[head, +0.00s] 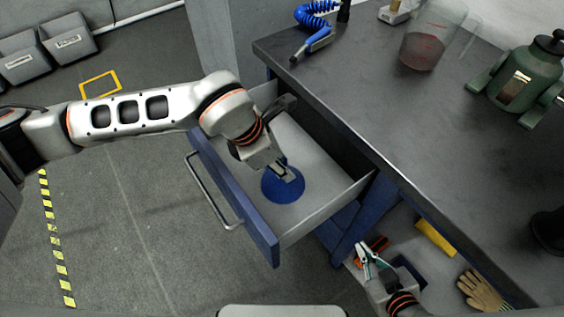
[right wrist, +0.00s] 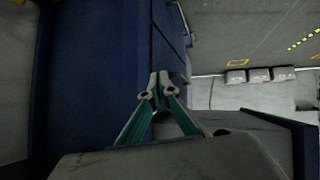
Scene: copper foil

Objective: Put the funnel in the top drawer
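The blue funnel (head: 283,189) is inside the open top drawer (head: 318,207), wide round side down as far as I can see. My left gripper (head: 285,172) reaches down into the drawer over the funnel and hides its upper middle. Its fingers are at the funnel, but I cannot make out whether they are closed on it. My right gripper (head: 366,252) is low beside the bench, away from the drawer's inside. In the right wrist view its teal fingers (right wrist: 159,84) meet at the tips with nothing between them.
The bench top (head: 375,115) holds a blue coiled air hose (head: 318,40), a clear container (head: 430,38) and a green machine (head: 522,80). A shelf below holds a yellow object (head: 436,238) and a work glove (head: 482,292). Grey bins (head: 68,40) stand far left; the floor before the drawer is clear.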

